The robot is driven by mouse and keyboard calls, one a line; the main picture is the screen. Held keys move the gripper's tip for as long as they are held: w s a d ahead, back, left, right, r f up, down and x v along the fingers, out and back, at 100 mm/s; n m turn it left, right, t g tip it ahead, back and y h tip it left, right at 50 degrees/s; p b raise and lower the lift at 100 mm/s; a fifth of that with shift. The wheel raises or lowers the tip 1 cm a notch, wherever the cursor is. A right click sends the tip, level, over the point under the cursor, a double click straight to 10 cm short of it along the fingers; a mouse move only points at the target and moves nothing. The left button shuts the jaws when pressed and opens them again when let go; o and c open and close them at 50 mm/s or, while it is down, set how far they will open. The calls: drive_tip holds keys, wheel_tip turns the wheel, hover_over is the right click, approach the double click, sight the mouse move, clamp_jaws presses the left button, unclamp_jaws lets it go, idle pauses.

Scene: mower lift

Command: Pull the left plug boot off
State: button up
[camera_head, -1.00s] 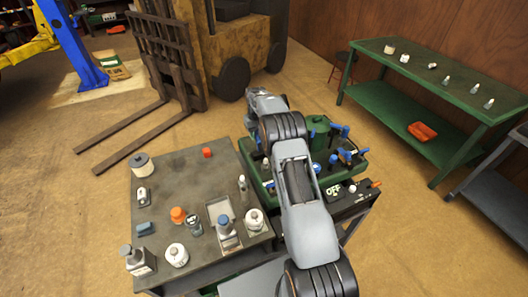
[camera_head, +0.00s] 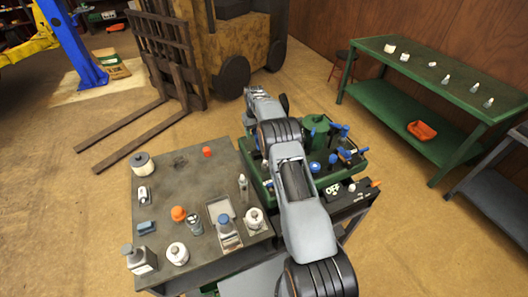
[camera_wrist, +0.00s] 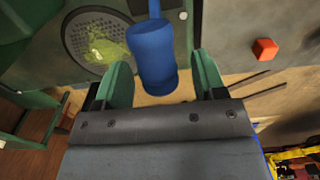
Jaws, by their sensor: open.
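A blue plug boot (camera_wrist: 153,58) fills the upper middle of the wrist view, attached to the green machine (camera_wrist: 65,50) behind it. My gripper (camera_wrist: 163,78) is open, with one green-padded finger on each side of the boot. Gaps show between the boot and both fingers, so it is not gripped. In the head view the green machine (camera_head: 320,142) stands on a stand, with several blue-topped parts on it. My arm covers part of the machine there, and my fingertips cannot be made out.
A dark work table (camera_head: 165,190) left of my arm holds bottles, cans, a tray (camera_head: 219,209) and a red block (camera_head: 207,152). A forklift (camera_head: 215,50) stands behind. A green bench (camera_head: 440,75) is at the right. Open floor lies between.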

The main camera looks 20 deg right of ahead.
idle(0.4)
drive_tip(key=shift+r+p, duration=1.45)
drive_tip(key=shift+r, duration=2.05)
drive_tip(key=s+r, duration=0.3)
drive_tip(key=r, duration=0.4)
drive_tip(key=s+a+r, duration=0.1)
drive_tip(key=s+r, duration=0.2)
drive_tip(key=r, duration=0.5)
drive_tip(key=s+d, duration=0.4)
drive_tip(key=d, duration=0.3)
drive_tip(key=s+d+b, duration=0.1)
drive_tip(key=s+d, duration=0.3)
drive_tip(key=d, duration=0.4)
drive_tip(key=shift+s, duration=0.25)
